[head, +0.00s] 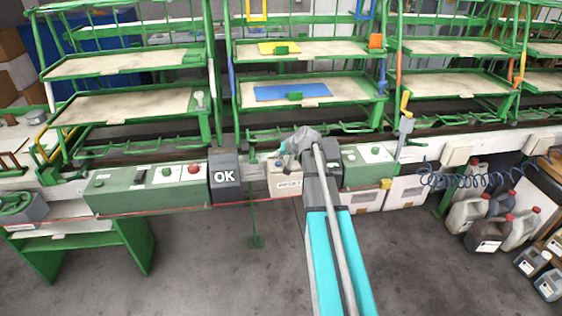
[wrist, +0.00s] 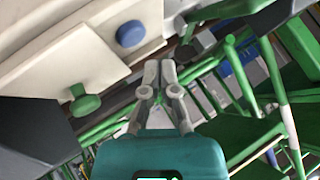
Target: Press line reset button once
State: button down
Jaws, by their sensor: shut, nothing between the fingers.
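A cream panel (wrist: 70,60) with a blue round button (wrist: 131,34) and a green mushroom-like button (wrist: 85,100) fills the upper left of the wrist view. No wording there tells me which one is the line reset. In the head view a cream box (head: 285,185) with a small label, too small to read surely, sits right of the OK sign, partly hidden by my arm. My gripper (wrist: 160,68) is shut and empty; its fingertips appear just below and right of the blue button, and contact cannot be told. In the head view my gripper (head: 283,152) is above the cream box.
Another green box (head: 367,165) stands right. Green racks (head: 130,62) with shelves rise behind. Jugs (head: 490,220) and a coiled blue hose are at right.

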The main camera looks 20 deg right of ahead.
aim_at(278, 164)
jog(key=shift+r+p, duration=1.6)
jog(key=shift+r, duration=0.3)
jog(key=shift+s+a, duration=0.1)
jog(key=shift+a, duration=0.2)
jog(key=s+a+r+n+g+h+p, duration=0.1)
jog(key=s+a+g+p, duration=0.3)
jog(key=s+a, duration=0.6)
jog(key=s+a+r+n+g+h+p, duration=0.2)
jog(key=s+a+n+g+p, duration=0.2)
jog(key=s+a, duration=0.7)
jog(key=s+p, duration=0.1)
jog(key=s, duration=0.3)
jog(key=shift+a+r+g, duration=0.15)
jog(key=shift+r+g, duration=0.1)
jog(key=shift+g, duration=0.05)
jog(key=shift+s, duration=0.15)
